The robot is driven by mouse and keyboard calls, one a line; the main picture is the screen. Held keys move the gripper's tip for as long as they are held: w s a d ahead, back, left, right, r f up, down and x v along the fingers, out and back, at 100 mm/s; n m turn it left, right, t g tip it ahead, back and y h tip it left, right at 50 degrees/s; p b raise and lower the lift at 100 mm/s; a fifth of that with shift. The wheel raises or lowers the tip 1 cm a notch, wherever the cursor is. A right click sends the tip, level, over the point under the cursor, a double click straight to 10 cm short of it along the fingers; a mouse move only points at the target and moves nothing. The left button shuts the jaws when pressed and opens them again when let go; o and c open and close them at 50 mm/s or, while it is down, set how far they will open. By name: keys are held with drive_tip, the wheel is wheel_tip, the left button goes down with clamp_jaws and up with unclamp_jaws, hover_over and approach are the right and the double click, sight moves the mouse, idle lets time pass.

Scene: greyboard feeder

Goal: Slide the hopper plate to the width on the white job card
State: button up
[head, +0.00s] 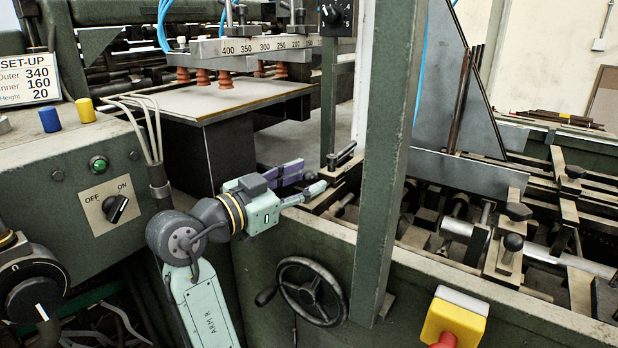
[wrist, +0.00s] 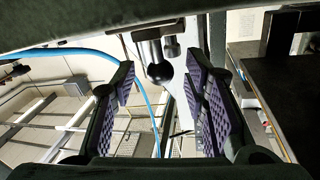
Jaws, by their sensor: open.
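The white job card (head: 27,78) at the far left reads Outer 340, Inner 160, Height 20. A grey scale bar (head: 255,46) numbered from 400 downward to the right hangs above the board stack (head: 225,98). In the wrist view, a black ball knob (wrist: 159,73) on a metal stub shows between the open fingers, apart from both. I cannot tell for certain which part is the hopper plate.
A green post (head: 385,150) stands right of my gripper. Below are a green machine wall and a handwheel (head: 310,290). A yellow box (head: 455,318) with a red button is at bottom right. The control panel (head: 75,175) with an OFF/ON switch is left. Orange suction cups hang over the board.

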drive_tip(key=v, duration=1)
